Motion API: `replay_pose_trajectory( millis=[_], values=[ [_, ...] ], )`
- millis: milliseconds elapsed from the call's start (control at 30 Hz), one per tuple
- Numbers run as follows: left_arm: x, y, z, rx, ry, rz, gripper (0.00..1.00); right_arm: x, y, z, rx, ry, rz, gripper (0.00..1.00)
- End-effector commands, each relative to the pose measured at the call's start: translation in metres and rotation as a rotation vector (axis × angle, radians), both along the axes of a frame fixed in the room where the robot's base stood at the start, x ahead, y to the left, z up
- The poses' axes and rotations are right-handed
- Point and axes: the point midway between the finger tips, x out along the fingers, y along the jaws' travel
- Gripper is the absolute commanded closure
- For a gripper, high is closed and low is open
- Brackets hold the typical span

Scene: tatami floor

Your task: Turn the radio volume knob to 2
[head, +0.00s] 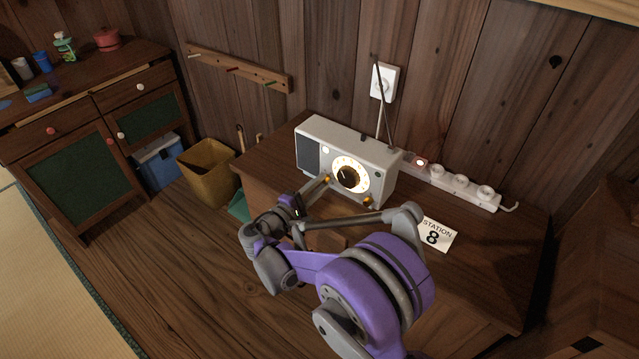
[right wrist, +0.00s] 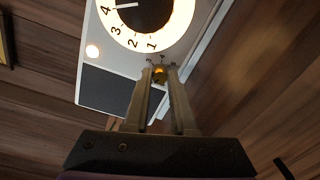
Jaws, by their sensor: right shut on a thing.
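The white radio (head: 385,165) stands on the wooden cabinet, with a dark speaker on its left and a lit round dial (head: 350,176) on its front. In the right wrist view the dial (right wrist: 150,38) shows numbers 1 to 4, and a white pointer line lies near 4. My right gripper (head: 325,182) is at the small gold knob (right wrist: 160,74) at the lower left of the dial, with its fingers shut on it. Another gold knob (head: 368,200) sits at the lower right of the dial, free. My left gripper is not in view.
A card reading "STATION 8" (head: 436,234) lies on the wooden cabinet (head: 480,270). A power strip (head: 457,183) lies behind it along the wall. The radio's antenna (head: 385,105) rises by a wall socket (head: 385,81). A bin (head: 207,172) stands left of the cabinet.

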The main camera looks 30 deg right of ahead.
Motion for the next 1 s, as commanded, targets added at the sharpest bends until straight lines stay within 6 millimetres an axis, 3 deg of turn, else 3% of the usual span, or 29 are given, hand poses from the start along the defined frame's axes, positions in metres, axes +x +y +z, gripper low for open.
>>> replay_pose_trajectory(
  millis=[500,1000],
  values=[
    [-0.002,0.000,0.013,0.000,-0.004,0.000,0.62,0.000,0.000,0.000,0.173,-0.423,0.000,1.00],
    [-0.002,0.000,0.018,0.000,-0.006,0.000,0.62,-0.001,0.000,-0.001,0.249,-0.614,0.000,1.00]
  ],
)
